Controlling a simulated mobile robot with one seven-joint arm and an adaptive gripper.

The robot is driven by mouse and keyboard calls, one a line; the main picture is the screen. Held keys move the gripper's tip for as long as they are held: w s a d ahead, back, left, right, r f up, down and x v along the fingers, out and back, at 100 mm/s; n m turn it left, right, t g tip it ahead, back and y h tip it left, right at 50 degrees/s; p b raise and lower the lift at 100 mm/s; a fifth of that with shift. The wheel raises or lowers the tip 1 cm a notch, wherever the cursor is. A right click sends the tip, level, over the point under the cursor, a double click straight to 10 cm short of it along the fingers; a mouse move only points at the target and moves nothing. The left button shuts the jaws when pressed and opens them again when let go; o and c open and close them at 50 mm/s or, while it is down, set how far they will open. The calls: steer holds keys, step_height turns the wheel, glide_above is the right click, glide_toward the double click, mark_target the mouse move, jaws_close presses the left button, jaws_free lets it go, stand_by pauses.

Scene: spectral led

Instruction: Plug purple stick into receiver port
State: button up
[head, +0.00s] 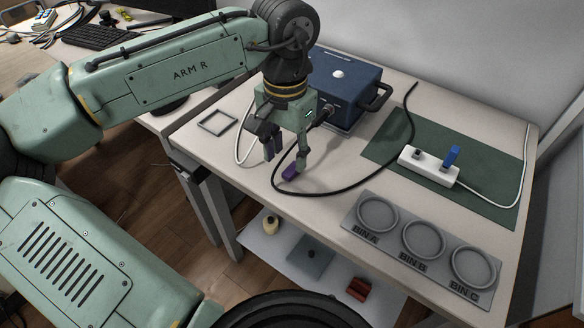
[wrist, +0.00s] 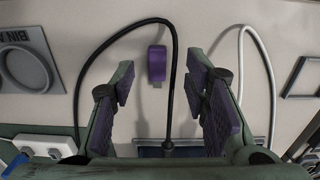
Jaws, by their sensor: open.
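The purple stick (head: 290,174) lies on the table near its front edge, just below my gripper (head: 286,162). My gripper is open and empty, with purple pads on its fingers. In the wrist view the purple stick (wrist: 157,64) shows between and beyond the open fingertips (wrist: 160,72), apart from both. The white receiver block (head: 429,167) lies on the green mat to the right, with a blue stick (head: 451,156) standing in it. The block shows partly at the lower left of the wrist view (wrist: 45,143).
A black cable (head: 350,190) loops around the stick's area from the blue box (head: 345,88). A white cable (wrist: 243,70) runs nearby. A grey tray with three round bins (head: 422,240) lies at the front right; a square frame (head: 217,122) lies left.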

mark_target(289, 172)
step_height(289, 172, down, 4)
steer(key=shift+d+f, duration=0.1)
steer(key=shift+f, duration=0.05)
steer(key=shift+c, duration=0.2)
steer(key=c, duration=0.9)
steer(key=shift+r, duration=0.6)
step_height(289, 172, up, 2)
steer(key=shift+r, duration=0.1)
steer(key=s+a, duration=0.3)
steer(key=s, duration=0.1)
steer(key=s+a+r+b, duration=0.1)
steer(key=s+a, duration=0.2)
steer(key=s, duration=0.2)
steer(key=s+a, duration=0.3)
steer(key=s, duration=0.1)
steer(key=shift+s+r+b, duration=0.15)
steer(key=shift+r+b, duration=0.2)
